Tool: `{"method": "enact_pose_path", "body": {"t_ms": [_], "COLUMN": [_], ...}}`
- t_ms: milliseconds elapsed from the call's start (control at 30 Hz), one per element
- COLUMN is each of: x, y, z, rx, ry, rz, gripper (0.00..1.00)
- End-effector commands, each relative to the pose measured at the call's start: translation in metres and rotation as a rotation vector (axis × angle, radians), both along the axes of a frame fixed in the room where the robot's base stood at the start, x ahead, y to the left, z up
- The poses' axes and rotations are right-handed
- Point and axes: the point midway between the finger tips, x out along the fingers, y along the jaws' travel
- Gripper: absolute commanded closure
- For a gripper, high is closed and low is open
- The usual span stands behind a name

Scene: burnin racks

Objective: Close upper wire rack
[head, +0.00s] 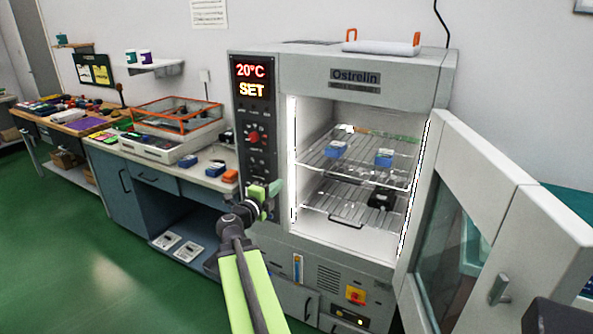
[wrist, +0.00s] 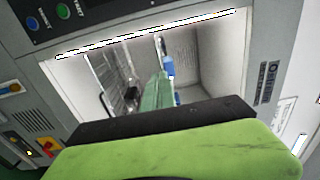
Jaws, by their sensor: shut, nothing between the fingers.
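The upper wire rack (head: 370,166) is in the lit chamber of the grey Ostrelin oven (head: 355,100) in the head view. My gripper (head: 268,194) is shut and empty, left of the chamber opening and in front of the control panel. In the wrist view the chamber appears tilted, with a rack (wrist: 120,85) inside; my green gripper part covers the bottom.
The oven door (head: 490,220) stands wide open to the right. A bench with an orange-framed clear box (head: 178,115) and small blue and orange items is at the left. Green floor (head: 90,250) is clear at the lower left.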

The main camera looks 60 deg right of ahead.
Motion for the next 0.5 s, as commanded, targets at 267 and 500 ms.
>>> {"method": "enact_pose_path", "body": {"t_ms": [267,500], "x": [0.002,0.006], "y": [-0.02,-0.073], "z": [0.0,0.0], "rx": [0.001,0.0], "ry": [-0.001,0.0], "rz": [-0.005,-0.003], "gripper": [1.0,1.0]}}
